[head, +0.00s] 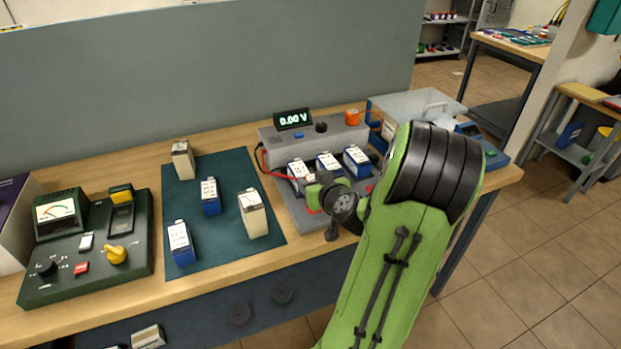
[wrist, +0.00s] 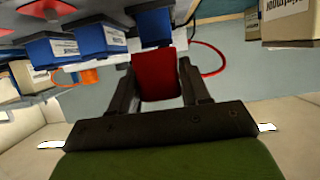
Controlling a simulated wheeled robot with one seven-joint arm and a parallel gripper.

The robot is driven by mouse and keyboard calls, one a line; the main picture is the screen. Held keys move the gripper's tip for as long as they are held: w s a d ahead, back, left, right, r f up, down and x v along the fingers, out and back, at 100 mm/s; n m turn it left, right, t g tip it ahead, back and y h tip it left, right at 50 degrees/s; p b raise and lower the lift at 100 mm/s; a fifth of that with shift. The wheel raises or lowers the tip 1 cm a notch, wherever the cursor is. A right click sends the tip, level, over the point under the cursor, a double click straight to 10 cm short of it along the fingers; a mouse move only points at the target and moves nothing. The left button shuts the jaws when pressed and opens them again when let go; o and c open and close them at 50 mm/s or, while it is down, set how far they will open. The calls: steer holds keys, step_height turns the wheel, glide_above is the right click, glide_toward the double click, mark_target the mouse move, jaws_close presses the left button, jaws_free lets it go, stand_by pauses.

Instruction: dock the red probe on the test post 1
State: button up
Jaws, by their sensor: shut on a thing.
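The red probe (wrist: 157,75) is held between the two fingers of my gripper (wrist: 158,85) in the wrist view. In the head view my gripper (head: 322,190) is over the front of the grey test station (head: 318,139), and the probe is mostly hidden by it. A red lead (head: 277,176) runs from the station's left side towards the gripper. Blue batteries (head: 328,164) stand in a row on the station, just beyond my gripper; they also show in the wrist view (wrist: 99,38). I cannot tell which spot is test post 1, nor whether the probe touches anything.
The display (head: 292,119) reads 0.00 V. A dark mat (head: 224,164) to the left holds several batteries, and a green meter panel (head: 133,262) stands farther left. A tall grey panel (head: 200,80) backs the bench.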

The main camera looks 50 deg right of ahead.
step_height(320, 180, down, 4)
steer(key=shift+s+f+b, duration=0.15)
steer(key=shift+f+b, duration=0.1)
steer(key=shift+b, duration=1)
steer(key=shift+r+b, duration=0.1)
steer(key=shift+b, duration=0.55)
steer(key=shift+f+b, duration=0.65)
steer(key=shift+b, duration=0.1)
steer(key=o, duration=0.8)
